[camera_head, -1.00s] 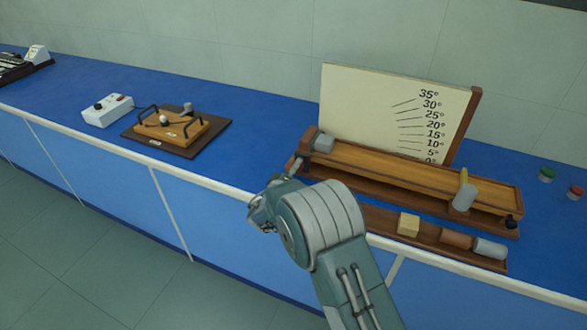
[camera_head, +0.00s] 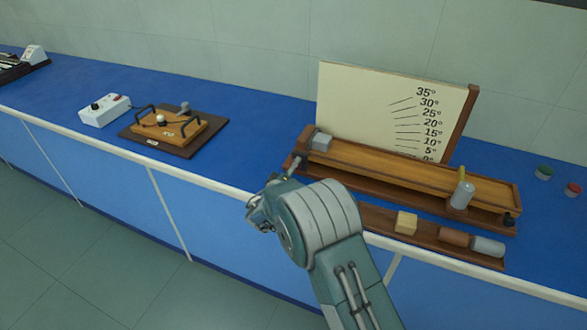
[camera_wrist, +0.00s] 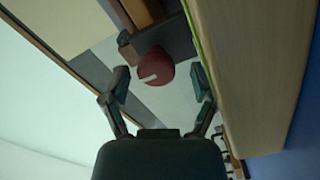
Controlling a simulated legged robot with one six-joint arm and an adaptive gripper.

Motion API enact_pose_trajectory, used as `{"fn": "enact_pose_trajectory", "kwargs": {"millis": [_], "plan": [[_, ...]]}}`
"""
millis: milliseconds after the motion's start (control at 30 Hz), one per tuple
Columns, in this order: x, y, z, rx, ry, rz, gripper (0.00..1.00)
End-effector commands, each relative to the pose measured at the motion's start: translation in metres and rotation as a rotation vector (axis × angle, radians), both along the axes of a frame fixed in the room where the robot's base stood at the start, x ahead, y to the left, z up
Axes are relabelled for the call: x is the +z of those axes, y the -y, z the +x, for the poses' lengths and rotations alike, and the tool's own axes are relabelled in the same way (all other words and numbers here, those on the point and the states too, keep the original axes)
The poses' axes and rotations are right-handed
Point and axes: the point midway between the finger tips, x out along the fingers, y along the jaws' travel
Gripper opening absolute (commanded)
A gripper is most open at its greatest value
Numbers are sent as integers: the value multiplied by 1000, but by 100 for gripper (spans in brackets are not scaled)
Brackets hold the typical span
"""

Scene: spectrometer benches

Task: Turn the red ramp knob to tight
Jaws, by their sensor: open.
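The red ramp knob (camera_wrist: 155,67) is round and dark red with a short white mark on its face, in the upper middle of the wrist view. My gripper (camera_wrist: 160,88) is open, with one finger on each side of the knob. Its fingertips look apart from the knob, though exact contact is hard to tell. In the head view the knob (camera_head: 288,160) is a small red spot at the left end of the wooden ramp (camera_head: 420,175), mostly hidden by my gripper (camera_head: 290,171).
A tan angle board (camera_head: 355,105) stands behind the ramp. A wooden tray (camera_head: 375,217) with several blocks lies in front. Left on the blue bench are a wooden device with black handles (camera_head: 165,128) and a white box (camera_head: 104,112). Green (camera_head: 544,172) and red (camera_head: 572,189) pieces lie right.

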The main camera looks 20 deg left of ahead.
Motion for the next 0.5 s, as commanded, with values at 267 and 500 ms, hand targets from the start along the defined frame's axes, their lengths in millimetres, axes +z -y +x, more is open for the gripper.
{"fn": "enact_pose_trajectory", "kwargs": {"millis": [267, 500], "plan": [[28, 0, 0, 1, 3, 5, 82], [79, 2, 1, -1, 8, 6, 82]]}}
